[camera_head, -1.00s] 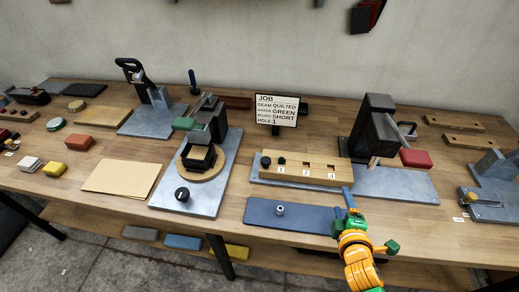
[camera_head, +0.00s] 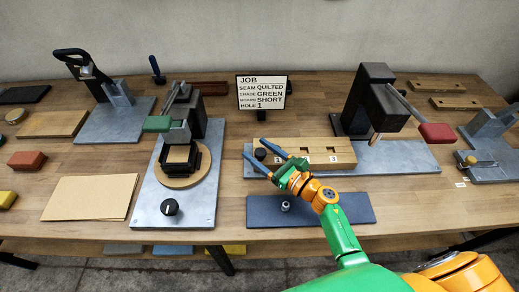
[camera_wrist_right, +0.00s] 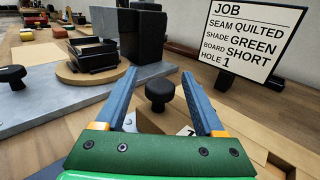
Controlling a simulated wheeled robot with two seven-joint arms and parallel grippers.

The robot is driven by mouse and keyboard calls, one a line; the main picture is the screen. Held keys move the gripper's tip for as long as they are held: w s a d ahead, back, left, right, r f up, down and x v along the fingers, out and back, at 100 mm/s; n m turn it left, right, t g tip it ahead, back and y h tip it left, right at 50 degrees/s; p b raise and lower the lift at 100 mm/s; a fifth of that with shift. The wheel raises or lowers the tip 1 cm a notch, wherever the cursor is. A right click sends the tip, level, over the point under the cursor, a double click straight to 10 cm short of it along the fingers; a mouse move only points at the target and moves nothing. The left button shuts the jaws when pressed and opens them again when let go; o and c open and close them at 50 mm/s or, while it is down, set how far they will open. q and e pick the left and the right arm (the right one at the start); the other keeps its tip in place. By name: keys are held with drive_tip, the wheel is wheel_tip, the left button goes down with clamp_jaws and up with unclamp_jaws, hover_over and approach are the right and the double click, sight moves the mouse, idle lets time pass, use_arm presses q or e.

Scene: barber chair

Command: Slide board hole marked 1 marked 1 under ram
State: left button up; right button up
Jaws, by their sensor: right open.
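The wooden board (camera_head: 345,149) with numbered holes lies on a grey metal base left of the ram press (camera_head: 372,97). A black knob (camera_head: 260,154) stands at the board's left end. My right gripper (camera_head: 255,151) is open, its blue fingers reaching to either side of the knob in the picture. The right wrist view shows the knob (camera_wrist_right: 159,92) between the fingers, with no clear contact. The ram's wooden tip (camera_head: 375,138) hangs right of the board. My left gripper is not in view.
A job card (camera_head: 262,92) behind the board reads short board, hole 1. A red-handled lever (camera_head: 437,133) sticks out right of the press. A blue mat (camera_head: 345,208) lies in front, under my arm. A second press (camera_head: 205,120) stands left.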

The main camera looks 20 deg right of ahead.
drive_tip(key=shift+s, duration=0.1)
clamp_jaws()
idle(1.2)
